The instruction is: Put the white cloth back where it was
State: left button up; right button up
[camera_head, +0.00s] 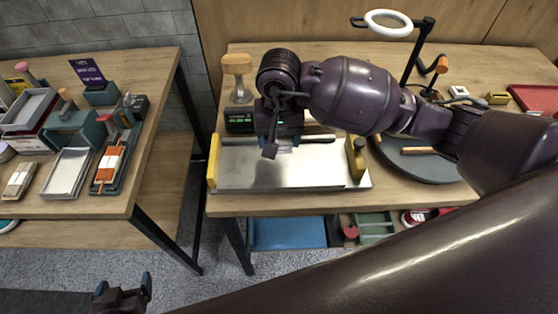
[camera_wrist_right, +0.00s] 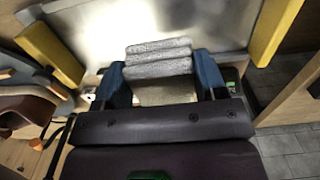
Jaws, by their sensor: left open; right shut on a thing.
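The white cloth (camera_wrist_right: 158,58) looks like a folded, light grey textured stack in the right wrist view. It sits between the two blue fingertips of my right gripper (camera_wrist_right: 162,78), which is shut on it. In the head view my right gripper (camera_head: 277,146) is over the back part of a shiny metal plate with yellow end blocks (camera_head: 240,178). The cloth is mostly hidden there by the gripper. I cannot tell whether the cloth touches the plate. My left gripper (camera_head: 123,291) is open and empty at the lower left, over the floor.
A wooden-handled tool (camera_head: 238,70) and a small device with a green display (camera_head: 239,122) stand behind the plate. A left table holds trays (camera_head: 68,172) and brushes.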

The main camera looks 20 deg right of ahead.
aim_at(279, 170)
jog(key=shift+f, duration=4.75)
jog(key=shift+f, duration=0.15)
jog(key=o, duration=1)
jog(key=shift+r, duration=0.25)
notch_tip(279, 170, up, 11)
jog(key=shift+f, duration=0.2)
jog(key=shift+r, duration=0.6)
jog(key=shift+s, duration=0.1)
